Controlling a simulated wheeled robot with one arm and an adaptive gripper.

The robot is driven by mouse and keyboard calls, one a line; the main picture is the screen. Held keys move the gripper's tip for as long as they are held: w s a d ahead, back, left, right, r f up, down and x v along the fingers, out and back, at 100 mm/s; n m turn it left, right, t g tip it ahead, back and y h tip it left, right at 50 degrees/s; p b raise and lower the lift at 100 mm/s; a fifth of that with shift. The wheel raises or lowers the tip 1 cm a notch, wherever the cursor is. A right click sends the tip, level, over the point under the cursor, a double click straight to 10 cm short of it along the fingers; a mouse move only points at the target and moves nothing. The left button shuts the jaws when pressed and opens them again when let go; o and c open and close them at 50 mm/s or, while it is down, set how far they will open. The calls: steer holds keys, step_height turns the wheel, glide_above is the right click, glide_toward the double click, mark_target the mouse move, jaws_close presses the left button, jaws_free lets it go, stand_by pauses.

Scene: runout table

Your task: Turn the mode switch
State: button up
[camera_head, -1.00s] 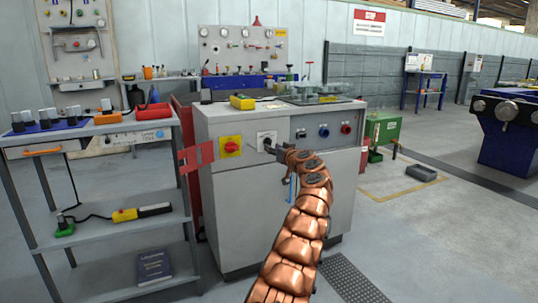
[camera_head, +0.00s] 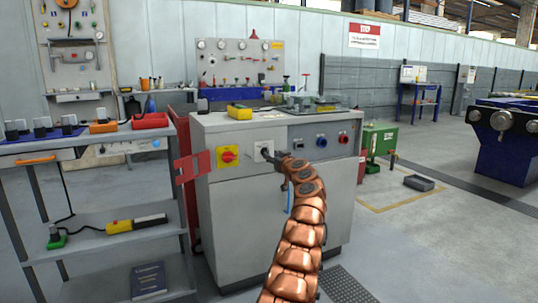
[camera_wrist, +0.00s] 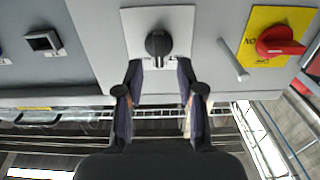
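The mode switch, a black knob on a white square plate, is on the front of the grey cabinet (camera_head: 270,225). In the wrist view the knob (camera_wrist: 158,43) shows clearly at the top middle, and its plate (camera_wrist: 181,22) is around it. My gripper (camera_wrist: 160,72) is open, with its two dark fingers spread and their tips just short of the knob, one to each side of it. Nothing is between the fingers. In the head view my gripper (camera_head: 273,156) is in front of the plate (camera_head: 259,146) and hides part of the knob.
A red rotary switch on a yellow plate (camera_head: 227,156) is left of the mode switch. A panel with blue and red knobs (camera_head: 325,141) is to the right. A small rod (camera_wrist: 233,60) sticks out near the yellow plate. A shelf cart (camera_head: 95,215) stands left; floor at right is open.

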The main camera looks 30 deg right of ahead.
mark_target(268, 152)
steer(key=shift+w+d+r, duration=0.1)
steer(key=shift+w+d, duration=0.05)
steer(key=shift+w, duration=0.4)
steer(key=shift+w+d+r, duration=0.1)
steer(key=shift+w, duration=0.4)
steer(key=shift+w+f+p, duration=0.2)
steer(key=shift+w+p, duration=0.25)
steer(key=shift+w, duration=0.3)
jaws_close()
